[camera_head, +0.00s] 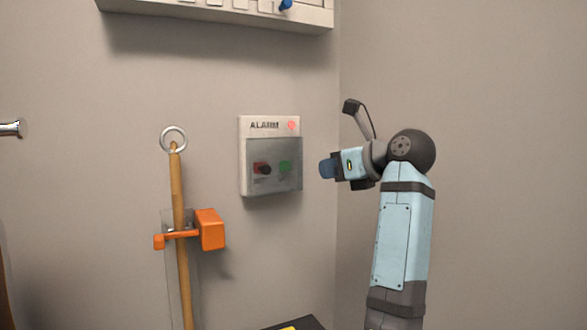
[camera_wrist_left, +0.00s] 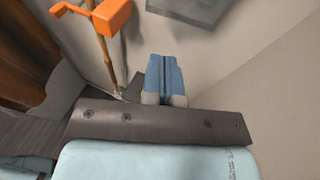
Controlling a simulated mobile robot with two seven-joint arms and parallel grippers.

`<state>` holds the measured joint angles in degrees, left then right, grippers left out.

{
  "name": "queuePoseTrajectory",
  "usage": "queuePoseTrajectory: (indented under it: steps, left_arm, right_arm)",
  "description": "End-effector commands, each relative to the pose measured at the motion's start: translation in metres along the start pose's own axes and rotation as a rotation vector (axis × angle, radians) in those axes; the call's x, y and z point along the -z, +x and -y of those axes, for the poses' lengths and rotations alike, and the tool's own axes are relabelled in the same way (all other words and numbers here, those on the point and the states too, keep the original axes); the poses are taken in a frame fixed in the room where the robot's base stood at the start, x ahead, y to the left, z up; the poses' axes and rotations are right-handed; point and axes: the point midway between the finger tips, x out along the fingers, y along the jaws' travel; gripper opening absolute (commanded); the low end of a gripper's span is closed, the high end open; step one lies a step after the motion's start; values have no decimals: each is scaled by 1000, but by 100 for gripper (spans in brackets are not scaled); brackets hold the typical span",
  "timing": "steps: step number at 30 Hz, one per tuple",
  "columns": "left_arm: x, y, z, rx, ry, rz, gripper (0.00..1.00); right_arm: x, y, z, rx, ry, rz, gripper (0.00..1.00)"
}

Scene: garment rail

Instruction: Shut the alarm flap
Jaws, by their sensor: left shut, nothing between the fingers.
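The alarm box (camera_head: 247,126) is a pale panel on the wall with the word ALARM and a lit red lamp at its top. Its grey see-through flap (camera_head: 275,180) hangs down over the lower front. A red-and-black switch (camera_head: 263,168) and a green button (camera_head: 285,167) show dimly through it. The flap looks down against the box. My left gripper (camera_head: 323,169) is shut and empty, just right of the flap, with a small gap in the picture. In the left wrist view its blue fingers (camera_wrist_left: 165,72) are together, below the grey flap (camera_wrist_left: 190,8).
A wooden pole (camera_head: 177,210) with a ring on top stands left of the box in an orange clip (camera_head: 210,229). A white wall unit (camera_head: 230,14) with a blue knob hangs above. The wall corner is just right of the box.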

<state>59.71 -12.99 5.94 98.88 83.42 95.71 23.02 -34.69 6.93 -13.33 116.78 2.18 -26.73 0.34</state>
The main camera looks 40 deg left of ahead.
Motion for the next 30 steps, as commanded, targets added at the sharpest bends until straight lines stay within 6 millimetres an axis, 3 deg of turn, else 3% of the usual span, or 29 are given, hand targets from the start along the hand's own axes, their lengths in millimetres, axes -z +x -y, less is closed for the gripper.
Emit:
queuePoseTrajectory:
  steps: [18, 24, 30]
  left_arm:
    - [-7, 114, -1, -5, 1, 4, 0]
    - [-12, 133, -1, -5, 2, 3, 0]
    - [-12, 136, -1, -3, 3, 2, 0]
  right_arm:
    - [12, -8, 0, -2, -14, -11, 0]
    - [11, -10, 0, -2, -21, -10, 0]
    - [9, -10, 0, -2, -21, -7, 0]
